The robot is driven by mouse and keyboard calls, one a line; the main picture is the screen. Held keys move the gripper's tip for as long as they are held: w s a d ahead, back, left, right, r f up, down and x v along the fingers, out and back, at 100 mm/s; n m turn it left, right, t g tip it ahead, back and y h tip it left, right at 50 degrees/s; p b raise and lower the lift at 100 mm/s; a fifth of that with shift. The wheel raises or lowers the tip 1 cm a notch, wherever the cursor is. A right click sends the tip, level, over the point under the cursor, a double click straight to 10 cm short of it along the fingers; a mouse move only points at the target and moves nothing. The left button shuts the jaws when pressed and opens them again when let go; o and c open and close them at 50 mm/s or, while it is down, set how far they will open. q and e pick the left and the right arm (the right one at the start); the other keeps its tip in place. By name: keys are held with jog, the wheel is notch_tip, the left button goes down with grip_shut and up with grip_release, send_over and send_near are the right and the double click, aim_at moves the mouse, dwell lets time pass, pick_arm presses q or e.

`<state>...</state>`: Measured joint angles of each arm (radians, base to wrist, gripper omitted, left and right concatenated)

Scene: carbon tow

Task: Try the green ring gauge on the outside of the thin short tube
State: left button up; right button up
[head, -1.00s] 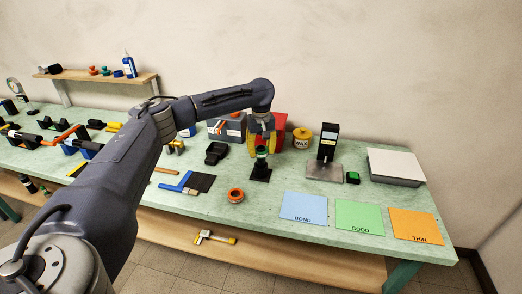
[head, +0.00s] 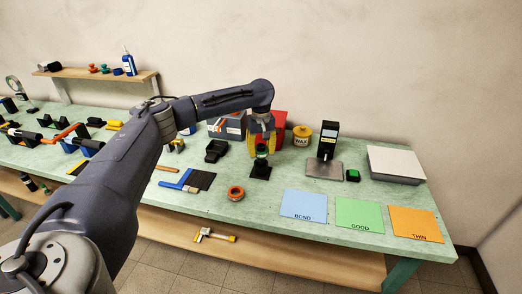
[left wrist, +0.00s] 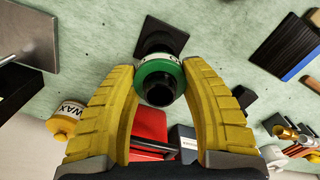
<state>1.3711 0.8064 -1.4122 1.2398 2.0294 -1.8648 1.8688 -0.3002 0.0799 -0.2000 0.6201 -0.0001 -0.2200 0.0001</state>
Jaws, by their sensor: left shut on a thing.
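My left gripper (left wrist: 160,80) is shut on the green ring gauge (left wrist: 143,75), one yellow finger on each side. In the left wrist view a black tube (left wrist: 157,94) passes through the ring, its open end showing on my side. The ring appears to be around the tube, though the exact depth cannot be told. Beyond it is a square black base (left wrist: 158,36) on the bench. In the head view the left gripper (head: 262,148) is above the same black base (head: 260,173), with the ring partly hidden between the fingers. My right gripper is not in view.
A red box (head: 281,122) and a yellow wax pot (head: 302,136) stand close behind the gripper. An orange ring (head: 235,193) lies in front of it. Blue, green and orange mats (head: 303,203) lie to the right. A black device (head: 327,140) stands on a grey plate.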

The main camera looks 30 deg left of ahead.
pick_arm(q)
jog(key=shift+f, duration=0.15)
dwell(0.4)
dwell(0.4)
jog(key=shift+r, duration=3.65)
jog(key=shift+r, duration=0.1)
